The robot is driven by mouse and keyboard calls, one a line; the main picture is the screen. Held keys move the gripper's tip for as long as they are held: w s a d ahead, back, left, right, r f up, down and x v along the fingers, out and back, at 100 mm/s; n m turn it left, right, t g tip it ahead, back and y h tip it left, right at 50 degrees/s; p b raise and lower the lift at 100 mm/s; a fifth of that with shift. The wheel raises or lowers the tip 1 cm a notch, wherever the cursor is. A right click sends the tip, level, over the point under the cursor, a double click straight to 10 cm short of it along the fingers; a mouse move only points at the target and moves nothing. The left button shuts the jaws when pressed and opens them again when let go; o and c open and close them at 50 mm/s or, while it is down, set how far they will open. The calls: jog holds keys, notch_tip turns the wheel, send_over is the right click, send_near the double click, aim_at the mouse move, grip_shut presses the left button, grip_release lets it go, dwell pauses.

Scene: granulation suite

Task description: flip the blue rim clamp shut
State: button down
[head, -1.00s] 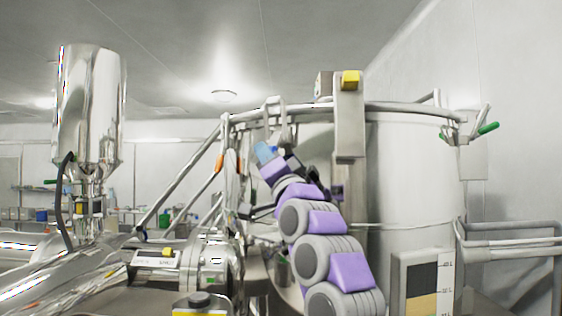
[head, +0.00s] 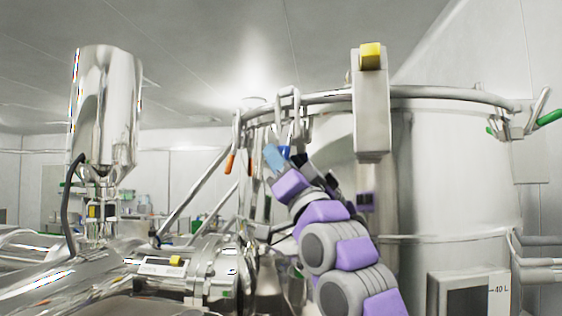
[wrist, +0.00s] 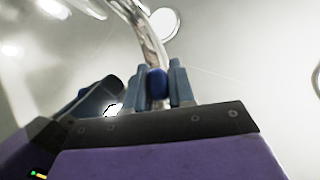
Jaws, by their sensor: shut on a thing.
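The blue rim clamp hangs from the vessel's top rim, with its metal loop (head: 288,98) upright over the rim and its blue handle (head: 285,152) pointing down. In the wrist view the blue handle (wrist: 157,83) sits between my two blue-grey fingers, its metal bar curving up and away. My gripper (head: 277,156) is shut on this handle, just below the rim, and it also shows in the wrist view (wrist: 160,87). The fingers partly hide the handle in the head view.
An orange-tipped clamp (head: 231,163) hangs just left. A green-handled clamp (head: 549,117) stands out at the far right of the rim. A steel box with a yellow top (head: 372,115) stands right of my gripper. A steel hopper (head: 106,110) is at left.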

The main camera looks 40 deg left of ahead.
jog(key=shift+w+a+f, duration=0.1)
jog(key=shift+f, duration=0.05)
jog(key=c, duration=1.3)
grip_release()
jog(key=shift+o, duration=0.7)
jog(key=shift+w+a+f, duration=0.1)
jog(key=shift+w, duration=0.1)
jog(key=shift+o, duration=0.6)
jog(key=shift+s, duration=0.25)
